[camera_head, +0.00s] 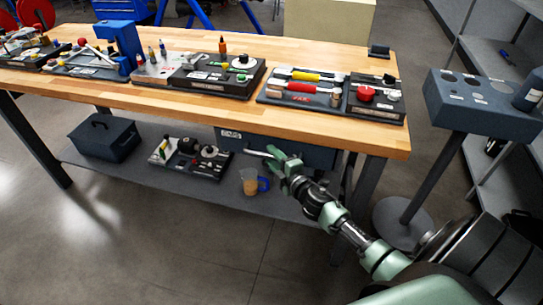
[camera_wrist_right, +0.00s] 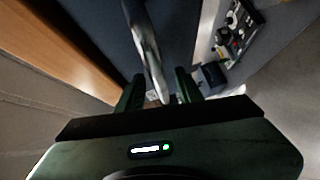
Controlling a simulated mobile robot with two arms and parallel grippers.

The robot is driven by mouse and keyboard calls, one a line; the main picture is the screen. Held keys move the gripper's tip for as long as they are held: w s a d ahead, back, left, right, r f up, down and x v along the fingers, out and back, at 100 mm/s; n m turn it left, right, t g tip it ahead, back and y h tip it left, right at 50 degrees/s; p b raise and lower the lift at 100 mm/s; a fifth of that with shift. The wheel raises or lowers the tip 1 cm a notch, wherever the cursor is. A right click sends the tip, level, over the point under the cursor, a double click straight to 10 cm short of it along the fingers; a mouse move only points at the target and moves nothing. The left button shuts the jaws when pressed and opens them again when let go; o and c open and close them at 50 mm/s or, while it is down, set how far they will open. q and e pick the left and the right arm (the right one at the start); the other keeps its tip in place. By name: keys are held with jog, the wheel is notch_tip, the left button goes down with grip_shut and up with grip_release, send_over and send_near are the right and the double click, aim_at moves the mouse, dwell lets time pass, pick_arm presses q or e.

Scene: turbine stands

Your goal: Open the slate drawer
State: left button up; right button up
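The slate drawer (camera_head: 300,150) hangs under the right half of the wooden workbench, its front facing me, and looks shut. Its pale bar handle (camera_head: 257,153) runs along the front, partly hidden by my right gripper (camera_head: 275,158). In the right wrist view the drawer front (camera_wrist_right: 95,35) is a dark blue-grey surface. The silver handle (camera_wrist_right: 147,50) reaches down between the two fingers of my right gripper (camera_wrist_right: 158,88). The fingers stand apart on either side of the handle, and a gap shows, so they do not appear clamped. My left gripper is not in view.
The workbench top (camera_head: 225,105) carries several tool trays. On the lower shelf (camera_head: 225,195) are a dark toolbox (camera_head: 104,138), a parts tray (camera_head: 190,160) and a beaker (camera_head: 249,181) with a blue item near my gripper. A pedestal stand (camera_head: 425,180) is at the right.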

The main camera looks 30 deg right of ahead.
jog(key=shift+w+f, duration=0.1)
jog(key=shift+w, duration=0.35)
grip_shut()
dwell(1.1)
